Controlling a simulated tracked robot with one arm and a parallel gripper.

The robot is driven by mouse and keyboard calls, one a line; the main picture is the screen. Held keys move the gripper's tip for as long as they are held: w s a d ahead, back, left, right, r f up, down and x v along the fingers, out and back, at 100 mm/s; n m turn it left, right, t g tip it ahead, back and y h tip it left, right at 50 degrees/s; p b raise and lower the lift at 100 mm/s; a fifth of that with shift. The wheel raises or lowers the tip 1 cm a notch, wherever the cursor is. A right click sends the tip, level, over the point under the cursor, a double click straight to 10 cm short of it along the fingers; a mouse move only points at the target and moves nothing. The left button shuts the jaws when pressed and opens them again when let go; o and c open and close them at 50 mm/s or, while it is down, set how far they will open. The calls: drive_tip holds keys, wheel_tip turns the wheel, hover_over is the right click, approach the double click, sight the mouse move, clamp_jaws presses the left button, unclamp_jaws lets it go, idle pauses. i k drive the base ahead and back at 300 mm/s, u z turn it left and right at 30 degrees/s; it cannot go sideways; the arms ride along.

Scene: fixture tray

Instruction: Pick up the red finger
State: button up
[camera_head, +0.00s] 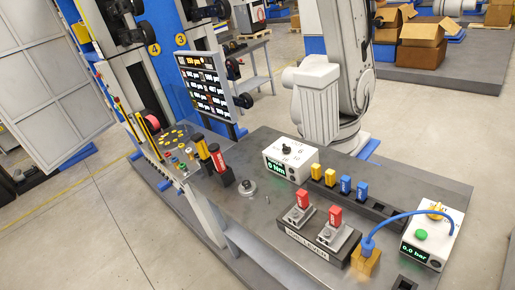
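Two red finger-like blocks stand in grey metal holders on a dark fixture block at the front of the table. One red finger (303,198) is at the left and the other red finger (335,216) is at the right. Both look upright, and their lower ends are hidden in the holders. Two yellow fingers (316,171) and two blue fingers (346,185) stand in a dark rack (380,208) behind them. I cannot tell which red one the task means. My gripper is not in view.
The grey table (265,222) also carries a torque box (291,158), a pressure box (432,236) with a blue hose (400,218), and black-and-red and black-and-yellow tools at left. A white robot arm (318,95) stands behind the table. The table's front left is mostly clear.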

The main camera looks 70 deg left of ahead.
sight(301, 196)
drive_tip(key=u, duration=1.35)
drive_tip(key=i, duration=1)
drive_tip(key=z, duration=0.05)
